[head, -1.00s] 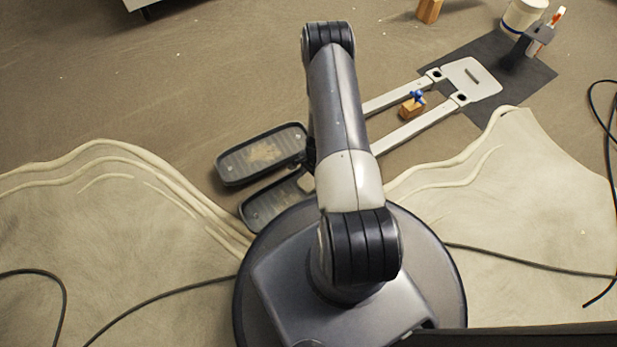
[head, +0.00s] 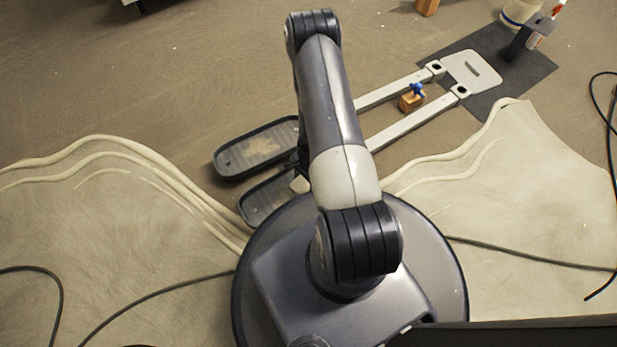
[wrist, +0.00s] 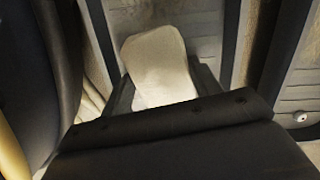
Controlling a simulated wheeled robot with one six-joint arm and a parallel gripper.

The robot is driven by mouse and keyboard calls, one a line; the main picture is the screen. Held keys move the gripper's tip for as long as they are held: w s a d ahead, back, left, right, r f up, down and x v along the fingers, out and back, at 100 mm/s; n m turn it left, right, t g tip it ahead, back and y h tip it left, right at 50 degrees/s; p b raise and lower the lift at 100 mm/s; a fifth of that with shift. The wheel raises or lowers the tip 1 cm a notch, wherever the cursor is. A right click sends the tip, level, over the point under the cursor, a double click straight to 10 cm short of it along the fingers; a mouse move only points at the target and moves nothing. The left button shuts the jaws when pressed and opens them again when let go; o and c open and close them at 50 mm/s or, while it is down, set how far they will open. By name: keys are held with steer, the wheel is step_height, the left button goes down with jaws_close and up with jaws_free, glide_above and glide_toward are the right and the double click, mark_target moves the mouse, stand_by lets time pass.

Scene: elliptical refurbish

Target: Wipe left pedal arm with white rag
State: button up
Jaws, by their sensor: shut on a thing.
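The white rag (wrist: 158,62) sticks out of my gripper (wrist: 163,88), which is shut on it, in the wrist view. The rag hangs over the grey pedals; I cannot tell if it touches them. In the head view a small pale bit of the rag (head: 300,184) shows beside my arm, between the upper pedal (head: 240,155) and the lower pedal (head: 262,200). Two pale pedal arms, one upper (head: 390,93) and one lower (head: 415,122), run from behind my arm to the upper right. My arm hides their near ends and most of the gripper.
A wooden block with a blue knob (head: 411,98) sits between the pedal arms. Pale cloth (head: 90,240) and black cables lie on the floor.

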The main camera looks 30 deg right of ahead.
mark_target(277, 202)
steer(key=shift+s+a+f, duration=0.1)
steer(key=shift+s+a, duration=0.1)
steer(key=shift+a, duration=1.15)
steer(key=shift+s+a+f, duration=0.1)
steer(key=shift+s+a, duration=0.05)
steer(key=shift+a, duration=1.2)
steer(key=shift+a+r, duration=0.15)
steer(key=shift+a, duration=1.15)
steer(key=shift+a+r, duration=0.1)
steer(key=shift+a, duration=1.2)
